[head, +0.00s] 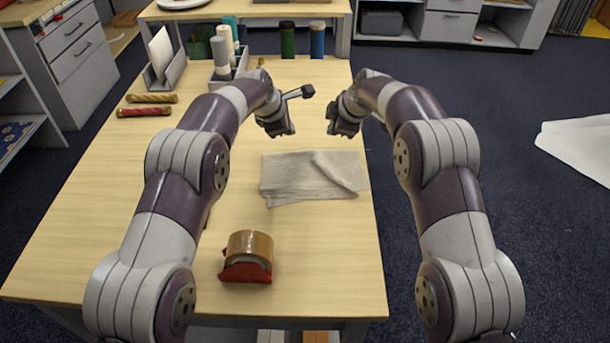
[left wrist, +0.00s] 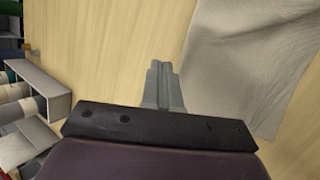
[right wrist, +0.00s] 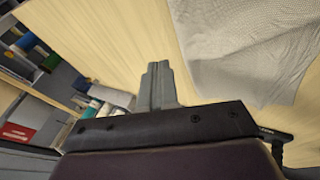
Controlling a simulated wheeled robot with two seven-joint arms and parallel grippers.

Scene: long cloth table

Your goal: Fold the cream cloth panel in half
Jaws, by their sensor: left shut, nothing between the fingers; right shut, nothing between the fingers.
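The cream cloth panel (head: 300,176) lies on the table right of the middle in the head view, doubled over with a layered front edge and a slanted fold at its right. It also shows at the upper right of the left wrist view (left wrist: 245,65) and of the right wrist view (right wrist: 240,50). My left gripper (head: 287,131) is above the table just beyond the cloth's far edge; its fingers are shut and empty in the left wrist view (left wrist: 158,70). My right gripper (head: 338,130) is beyond the cloth's far right part, fingers shut and empty in the right wrist view (right wrist: 157,70). Both are apart from the cloth.
A tape dispenser (head: 247,258) stands on the table (head: 320,270) in front of the cloth. The table's right edge runs close to the cloth.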

